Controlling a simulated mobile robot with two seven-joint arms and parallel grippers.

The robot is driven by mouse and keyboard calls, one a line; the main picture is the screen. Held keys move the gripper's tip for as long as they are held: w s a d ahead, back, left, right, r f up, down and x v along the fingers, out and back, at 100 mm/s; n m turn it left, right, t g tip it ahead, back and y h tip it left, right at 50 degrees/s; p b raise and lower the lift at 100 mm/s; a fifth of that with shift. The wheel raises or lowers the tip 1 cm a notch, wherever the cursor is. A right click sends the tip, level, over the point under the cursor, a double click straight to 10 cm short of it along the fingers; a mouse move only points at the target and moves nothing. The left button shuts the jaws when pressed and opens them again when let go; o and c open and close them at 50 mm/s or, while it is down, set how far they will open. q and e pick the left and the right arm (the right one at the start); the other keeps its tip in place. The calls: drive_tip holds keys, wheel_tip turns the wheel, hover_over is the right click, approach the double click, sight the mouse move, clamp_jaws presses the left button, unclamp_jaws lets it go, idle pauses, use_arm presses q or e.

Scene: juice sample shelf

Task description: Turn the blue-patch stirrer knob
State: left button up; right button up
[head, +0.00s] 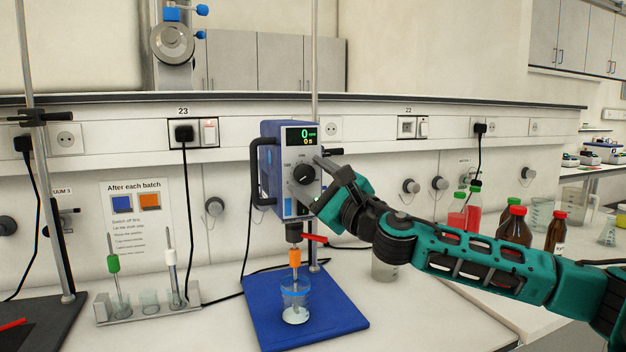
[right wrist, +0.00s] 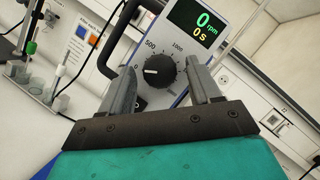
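The stirrer (head: 275,165) is a blue box with a grey front panel, held on an upright rod above a blue base plate (head: 335,312). Its black round knob (head: 303,174) sits below a display reading 0 rpm and 0 s. In the right wrist view, the knob (right wrist: 160,71) has a white mark pointing left, and dial figures 0, 500 and 1000 show around it. My right gripper (head: 322,180) is open just in front of the panel. In the right wrist view its fingers (right wrist: 163,82) stand apart on either side of the knob, not gripping it. My left gripper is out of view.
Below the stirrer, an orange collar (head: 295,257) leads into a beaker (head: 295,302) with liquid. A rack (head: 150,313) with two probes stands left. Red-capped bottles (head: 513,228) stand behind my right arm. A printed sign (head: 137,215) hangs on the wall.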

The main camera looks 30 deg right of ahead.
drive_tip(key=c, duration=1)
drive_tip(key=shift+o, duration=0.2)
